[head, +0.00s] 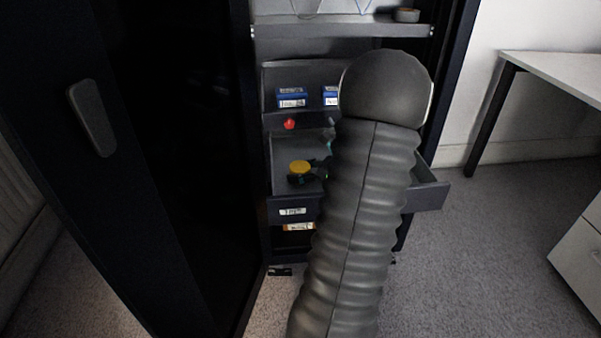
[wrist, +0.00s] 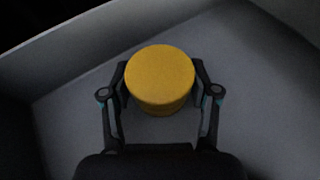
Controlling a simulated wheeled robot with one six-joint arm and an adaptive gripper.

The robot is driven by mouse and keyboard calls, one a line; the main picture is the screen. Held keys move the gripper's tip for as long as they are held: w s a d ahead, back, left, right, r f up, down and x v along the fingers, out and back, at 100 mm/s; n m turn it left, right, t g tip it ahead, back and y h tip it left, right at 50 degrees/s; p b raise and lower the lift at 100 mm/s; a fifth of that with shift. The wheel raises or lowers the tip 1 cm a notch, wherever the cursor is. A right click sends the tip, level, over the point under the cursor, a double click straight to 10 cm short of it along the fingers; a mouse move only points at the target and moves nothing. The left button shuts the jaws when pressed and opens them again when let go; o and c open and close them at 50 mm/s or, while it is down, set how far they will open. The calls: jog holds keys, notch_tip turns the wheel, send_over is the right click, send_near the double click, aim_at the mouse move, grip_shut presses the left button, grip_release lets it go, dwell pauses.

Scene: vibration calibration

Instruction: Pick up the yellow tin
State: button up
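The yellow tin (wrist: 160,78) is round with a flat top and sits between the two fingers of my gripper (wrist: 160,85) in the wrist view. One finger is close along each side of it. I cannot tell whether the pads press on the tin. In the head view, the yellow tin (head: 299,167) is inside the open grey drawer (head: 424,196), with the dark fingers of my gripper (head: 308,178) beside it. My arm hides part of the gripper and the drawer's middle. Whether the tin touches the drawer floor is unclear.
Behind are a red object (head: 290,124) and blue boxes (head: 291,97) on the cabinet shelf. A grey roll (head: 406,15) lies on the upper shelf (head: 340,27). The dark cabinet door (head: 185,150) stands at the left. A white desk (head: 560,72) and open carpet are at the right.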

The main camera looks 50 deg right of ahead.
jog(key=c, duration=0.4)
